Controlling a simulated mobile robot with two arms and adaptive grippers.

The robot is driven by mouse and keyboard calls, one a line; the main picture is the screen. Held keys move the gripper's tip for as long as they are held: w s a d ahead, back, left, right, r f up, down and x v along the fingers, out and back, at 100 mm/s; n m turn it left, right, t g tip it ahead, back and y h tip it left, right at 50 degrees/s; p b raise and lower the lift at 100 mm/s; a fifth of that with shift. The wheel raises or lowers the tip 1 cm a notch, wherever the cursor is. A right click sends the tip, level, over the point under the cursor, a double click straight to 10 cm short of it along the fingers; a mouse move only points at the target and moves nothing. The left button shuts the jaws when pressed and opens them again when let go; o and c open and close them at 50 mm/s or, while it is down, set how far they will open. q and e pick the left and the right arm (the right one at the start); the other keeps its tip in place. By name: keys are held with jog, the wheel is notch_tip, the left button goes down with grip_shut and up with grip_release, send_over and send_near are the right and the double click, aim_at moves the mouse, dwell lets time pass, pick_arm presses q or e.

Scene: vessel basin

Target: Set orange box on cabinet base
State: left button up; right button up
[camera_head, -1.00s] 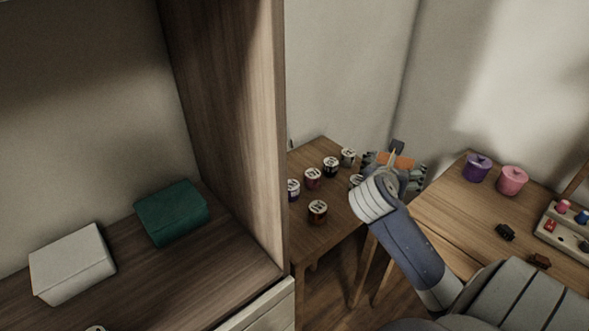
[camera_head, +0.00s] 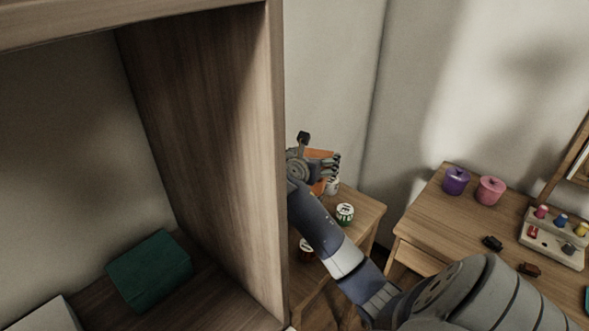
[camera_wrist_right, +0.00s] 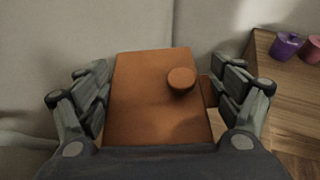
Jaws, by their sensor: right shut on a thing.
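The orange box (camera_wrist_right: 150,105) has a round knob on its face and sits between the fingers of my right gripper (camera_wrist_right: 160,100) in the right wrist view. In the head view my right gripper (camera_head: 318,163) is shut on the orange box (camera_head: 320,154), which is partly hidden by the fingers. It is held above the small table, to the right of the cabinet's side panel. The cabinet base (camera_head: 205,285) is the wooden shelf floor at the lower left. My left gripper is not in view.
A green box (camera_head: 150,270) and a white box (camera_head: 45,318) sit on the cabinet base. The cabinet side panel (camera_head: 215,140) stands between the base and my right gripper. Small labelled jars (camera_head: 345,213) stand on the small table (camera_head: 368,215). Purple (camera_head: 455,181) and pink pots (camera_head: 490,190) stand at right.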

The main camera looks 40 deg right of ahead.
jog(key=w+f, duration=0.6)
jog(key=shift+w+a+f, duration=0.3)
jog(key=shift+w+a, duration=0.05)
jog(key=shift+w, duration=0.05)
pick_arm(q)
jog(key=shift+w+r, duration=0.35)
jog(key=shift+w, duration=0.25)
pick_arm(e)
jog(key=shift+w+f, duration=0.2)
jog(key=o, duration=1.2)
jog(key=shift+f, duration=0.15)
jog(key=shift+c, duration=0.2)
